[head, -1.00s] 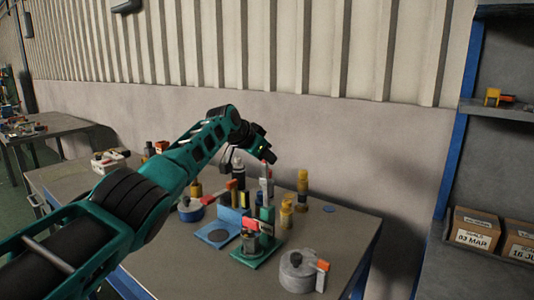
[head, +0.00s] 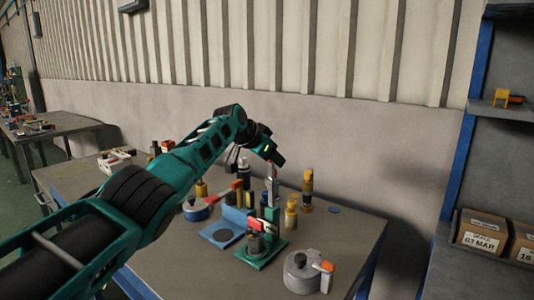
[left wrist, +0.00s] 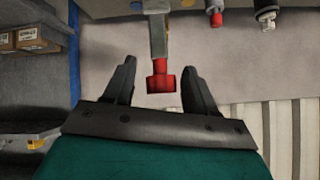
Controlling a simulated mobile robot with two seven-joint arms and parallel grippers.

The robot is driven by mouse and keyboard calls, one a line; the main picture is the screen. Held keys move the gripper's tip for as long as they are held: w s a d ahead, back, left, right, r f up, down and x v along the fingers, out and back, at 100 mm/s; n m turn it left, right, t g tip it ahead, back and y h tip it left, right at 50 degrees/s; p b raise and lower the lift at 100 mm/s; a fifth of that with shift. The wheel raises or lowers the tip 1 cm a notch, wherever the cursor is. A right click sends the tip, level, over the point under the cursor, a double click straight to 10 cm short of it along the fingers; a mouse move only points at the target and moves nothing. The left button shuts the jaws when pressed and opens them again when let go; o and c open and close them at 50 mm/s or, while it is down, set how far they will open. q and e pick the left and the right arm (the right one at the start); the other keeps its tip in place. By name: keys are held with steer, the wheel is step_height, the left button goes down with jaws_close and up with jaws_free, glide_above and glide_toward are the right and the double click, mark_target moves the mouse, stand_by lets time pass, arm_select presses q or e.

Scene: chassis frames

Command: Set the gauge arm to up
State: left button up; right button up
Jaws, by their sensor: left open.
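A fixture with a green base (head: 262,254) and green post stands near the middle of the table. A grey bar (head: 273,188) rises upright above the post. In the left wrist view the grey bar (left wrist: 158,35) ends in a red crosspiece (left wrist: 160,82), which sits between my open fingers with gaps on both sides. My left gripper (head: 277,161) is above the fixture, pointing down, open and holding nothing. A red and white piece (head: 263,226) shows low on the fixture; its exact joint is unclear. My right gripper is not in view.
A grey pot (head: 300,272) with an orange-tipped handle is at front right. Yellow posts (head: 307,190) stand behind right. The table's right side is mostly clear.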

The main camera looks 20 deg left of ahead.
arm_select(q)
steer(key=b+v, duration=0.2)
steer(key=v, duration=1)
steer(key=shift+s+a+r, duration=0.2)
steer(key=shift+s, duration=0.1)
steer(key=shift+f, duration=0.1)
